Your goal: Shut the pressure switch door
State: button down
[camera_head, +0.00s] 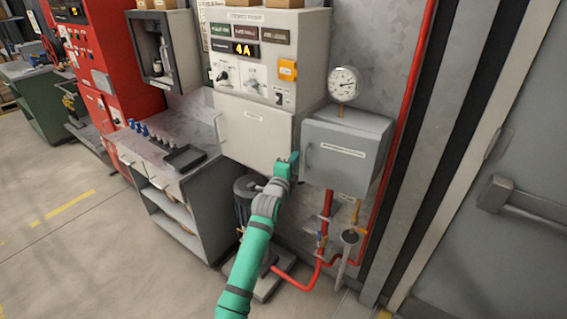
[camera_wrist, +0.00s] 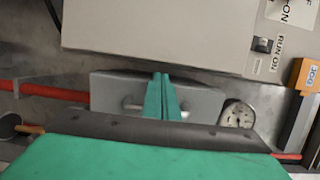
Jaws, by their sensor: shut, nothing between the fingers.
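The pressure switch box is the grey box (camera_head: 352,123) below the round gauge, on the wall at right of centre in the head view. Its front door (camera_head: 345,158) carries a label and an upright handle (camera_head: 309,158) near its left edge. The door looks flush with the box; I cannot tell whether a small gap is left. My gripper (camera_head: 293,158) is shut and empty, just left of the door's handle edge. In the wrist view my closed fingers (camera_wrist: 161,92) overlap the grey door (camera_wrist: 110,92) and cover part of the handle (camera_wrist: 131,106). Contact cannot be told.
A pale control cabinet (camera_head: 255,135) stands directly left, its lower door looking closed. A pressure gauge (camera_head: 343,84) stands on the box. Red pipes (camera_head: 325,215) and a valve run below. A low workbench (camera_head: 185,200) is at left, a grey door (camera_head: 510,220) at right.

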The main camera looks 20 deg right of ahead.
jog(key=shift+w+d+m+g+h, duration=0.3)
jog(key=shift+w+d+m, duration=0.15)
jog(key=shift+w, duration=0.2)
